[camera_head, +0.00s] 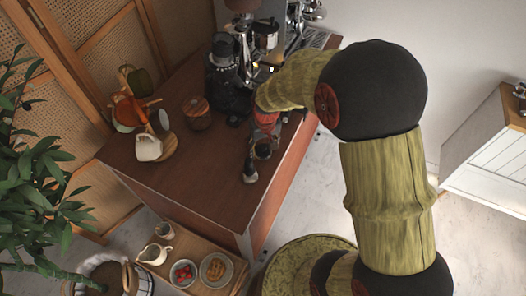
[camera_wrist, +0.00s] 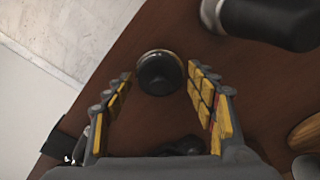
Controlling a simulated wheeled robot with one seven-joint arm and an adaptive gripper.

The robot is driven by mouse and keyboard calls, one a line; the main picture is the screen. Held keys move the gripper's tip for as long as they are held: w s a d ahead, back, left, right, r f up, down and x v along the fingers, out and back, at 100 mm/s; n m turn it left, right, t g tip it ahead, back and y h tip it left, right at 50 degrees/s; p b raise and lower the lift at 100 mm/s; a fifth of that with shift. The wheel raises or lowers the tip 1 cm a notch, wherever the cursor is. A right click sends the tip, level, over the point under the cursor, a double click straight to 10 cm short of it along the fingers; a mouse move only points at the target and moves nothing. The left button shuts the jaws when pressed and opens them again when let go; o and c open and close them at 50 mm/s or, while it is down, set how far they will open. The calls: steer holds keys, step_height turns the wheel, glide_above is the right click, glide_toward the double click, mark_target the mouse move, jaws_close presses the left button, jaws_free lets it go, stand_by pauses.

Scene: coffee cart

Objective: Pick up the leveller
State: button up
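A round black piece with a pale metal rim, which looks like the leveller (camera_wrist: 160,72), stands on the brown cart top in the wrist view. It lies between the tips of my gripper (camera_wrist: 163,98), whose yellow-padded fingers are spread wide with visible gaps on both sides. Neither finger appears to touch it. In the head view my gripper (camera_head: 263,146) is low over the cart near its right edge and largely hides what is under it. A small dark upright tool (camera_head: 249,170) stands just in front; it is likely the black cylinder (camera_wrist: 268,22) in the wrist view.
The cart top (camera_head: 205,180) is clear to the front left. The cart's right edge is close to my gripper. A lower tray (camera_head: 190,250) holds bowls.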

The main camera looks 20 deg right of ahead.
steer(key=c, duration=1)
steer(key=shift+c, duration=0.4)
